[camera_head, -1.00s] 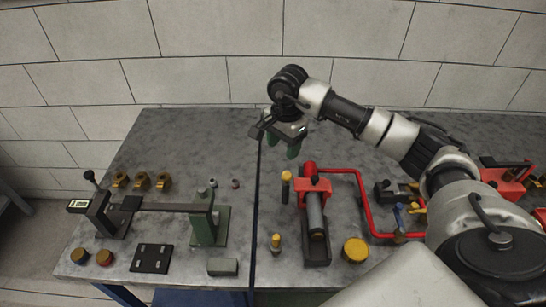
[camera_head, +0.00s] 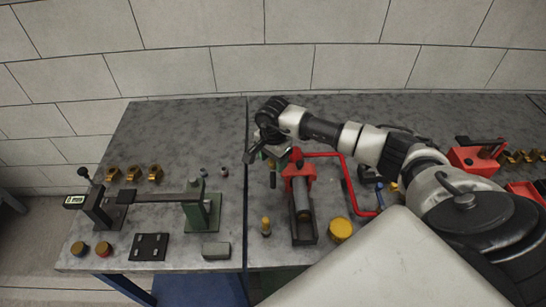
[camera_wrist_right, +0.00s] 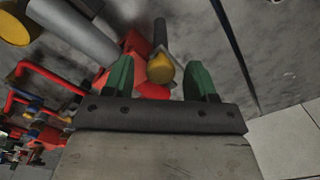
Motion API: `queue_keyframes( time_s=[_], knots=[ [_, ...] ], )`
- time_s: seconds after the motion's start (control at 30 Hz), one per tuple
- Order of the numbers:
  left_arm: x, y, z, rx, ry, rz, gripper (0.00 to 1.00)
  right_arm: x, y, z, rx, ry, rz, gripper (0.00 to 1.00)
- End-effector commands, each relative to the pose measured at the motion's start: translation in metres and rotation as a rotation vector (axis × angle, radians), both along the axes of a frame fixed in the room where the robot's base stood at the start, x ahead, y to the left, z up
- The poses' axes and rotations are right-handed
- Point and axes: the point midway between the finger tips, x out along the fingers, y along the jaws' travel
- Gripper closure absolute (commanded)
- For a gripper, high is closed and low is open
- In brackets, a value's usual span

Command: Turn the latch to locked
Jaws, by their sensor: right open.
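My right gripper (camera_head: 271,165) is open, with green fingers, beside the red-topped pump cylinder (camera_head: 301,187) on the right bench. In the right wrist view the gripper (camera_wrist_right: 157,72) has a yellow knob on a stem (camera_wrist_right: 161,68) showing between its fingers; neither finger visibly touches it. The knob's lower part shows above the gripper body, and a red part (camera_wrist_right: 140,90) lies beside it. In the head view that knob is hidden behind the gripper. I cannot tell for sure which part is the latch or how it is turned. My left gripper is not in view.
A shorter yellow-topped post (camera_head: 266,226) and a yellow cap (camera_head: 340,229) stand near the cylinder. A red pipe (camera_head: 352,185) runs to its right. The left bench (camera_head: 165,225) holds a lever with a gauge (camera_head: 75,201), a green stand (camera_head: 203,215) and brass fittings (camera_head: 132,173).

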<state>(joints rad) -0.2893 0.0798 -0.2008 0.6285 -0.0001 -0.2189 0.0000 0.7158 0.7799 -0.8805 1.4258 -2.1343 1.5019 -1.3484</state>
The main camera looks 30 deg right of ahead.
Motion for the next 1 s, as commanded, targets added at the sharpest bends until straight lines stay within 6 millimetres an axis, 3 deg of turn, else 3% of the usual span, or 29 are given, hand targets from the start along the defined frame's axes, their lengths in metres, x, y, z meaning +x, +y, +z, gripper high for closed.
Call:
queue_keyframes(
  time_s=[0.13, 0.43, 0.77, 1.0],
  knots=[
    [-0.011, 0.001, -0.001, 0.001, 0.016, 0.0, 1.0, 0.0, 0.0, 0.0, 0.0, 0.0, 0.0, 0.45],
    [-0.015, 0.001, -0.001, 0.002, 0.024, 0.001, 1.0, 0.0, 0.0, 0.0, 0.001, 0.0, 0.0, 0.91],
    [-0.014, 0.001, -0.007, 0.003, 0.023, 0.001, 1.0, 0.0, 0.0, 0.0, 0.001, -0.001, -0.045, 0.92],
    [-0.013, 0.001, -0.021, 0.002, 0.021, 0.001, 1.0, 0.0, 0.0, -0.002, 0.0, -0.001, -0.192, 0.92]
  ],
)
